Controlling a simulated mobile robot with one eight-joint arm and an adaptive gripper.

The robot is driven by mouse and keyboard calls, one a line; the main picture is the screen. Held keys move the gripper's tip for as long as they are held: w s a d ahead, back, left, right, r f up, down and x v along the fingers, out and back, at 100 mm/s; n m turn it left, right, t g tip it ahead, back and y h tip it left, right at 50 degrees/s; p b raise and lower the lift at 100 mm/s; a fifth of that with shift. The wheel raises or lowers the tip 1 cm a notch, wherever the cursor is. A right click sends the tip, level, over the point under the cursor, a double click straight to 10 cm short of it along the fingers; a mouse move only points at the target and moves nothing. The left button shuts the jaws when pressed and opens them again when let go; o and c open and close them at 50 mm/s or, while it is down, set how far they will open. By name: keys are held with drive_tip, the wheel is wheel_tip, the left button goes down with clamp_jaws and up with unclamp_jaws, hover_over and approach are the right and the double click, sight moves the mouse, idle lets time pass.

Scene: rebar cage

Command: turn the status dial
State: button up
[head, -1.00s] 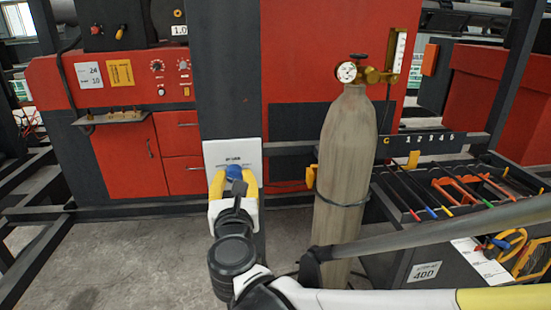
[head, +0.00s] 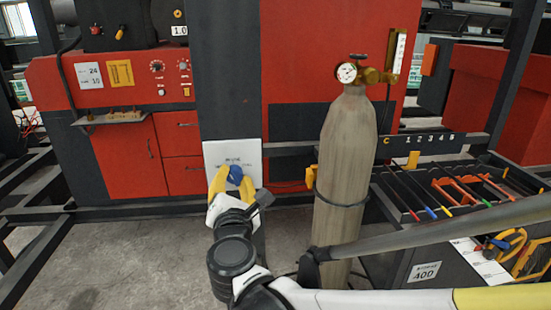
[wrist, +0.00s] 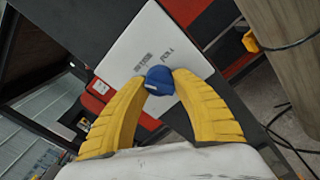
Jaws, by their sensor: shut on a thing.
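The status dial is a blue knob (head: 236,175) on a white plate (head: 221,154) fixed to the dark upright post. In the wrist view the blue knob (wrist: 159,81) has a small white mark on its lower left side, and the white plate (wrist: 150,48) appears tilted with printed lettering. My gripper (head: 233,184) has yellow fingers shut on the knob. In the wrist view my gripper (wrist: 158,84) has one fingertip on each side of the knob. Part of the plate is hidden behind the fingers and wrist in the head view.
A tan gas cylinder (head: 344,150) with a gauge stands just right of the post. A rack of rods and tools (head: 450,190) is farther right. Red cabinets (head: 178,135) stand behind at left. Dark steel rails (head: 30,200) run at the left, with open grey floor (head: 140,250) below.

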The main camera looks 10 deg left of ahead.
drive_tip(key=m, duration=0.4)
drive_tip(key=shift+m, duration=0.3)
drive_tip(key=m, duration=0.3)
drive_tip(key=shift+m, duration=0.4)
drive_tip(key=m, duration=0.4)
drive_tip(key=shift+r, duration=0.1)
drive_tip(key=m, duration=0.4)
drive_tip(key=shift+m, duration=0.4)
drive_tip(key=shift+a, duration=0.1)
drive_tip(key=o, duration=1.2)
